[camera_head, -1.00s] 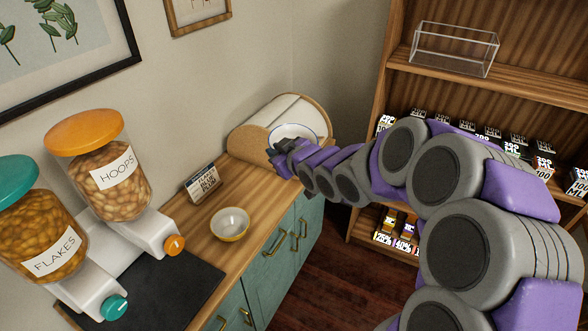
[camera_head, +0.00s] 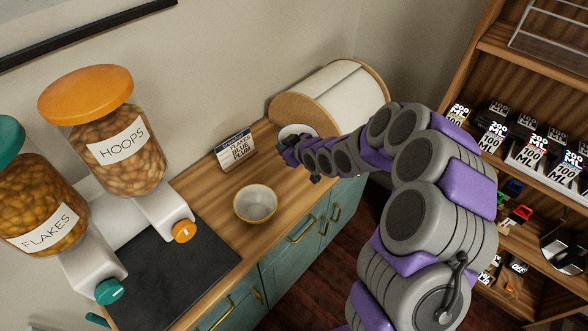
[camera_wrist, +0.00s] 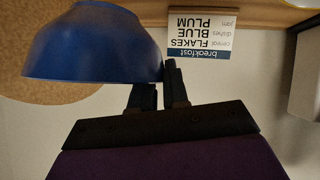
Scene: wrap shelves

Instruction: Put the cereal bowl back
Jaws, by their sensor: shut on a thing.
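A blue bowl (camera_wrist: 90,45) fills the upper left of the wrist view, and my gripper (camera_wrist: 160,82) is shut on its rim. In the head view, the same bowl shows its pale inside (camera_head: 297,131) just behind my gripper (camera_head: 288,153), near the bread bin. My gripper and arm hide part of it. I cannot tell whether it touches the counter. A small sign (camera_head: 234,150) stands on the counter; in the wrist view (camera_wrist: 203,35) it appears upside down and reads breakfast, cereal FLAKES, dishes BLUE, jam PLUM.
A yellow bowl (camera_head: 255,218) stands on the wooden counter (camera_head: 200,185). FLAKES (camera_head: 42,215) and HOOPS (camera_head: 123,150) dispensers stand at left by a dark mat (camera_head: 175,270). The rounded bread bin (camera_head: 335,95) is behind my gripper. Shelves (camera_head: 540,90) with labelled goods are at right.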

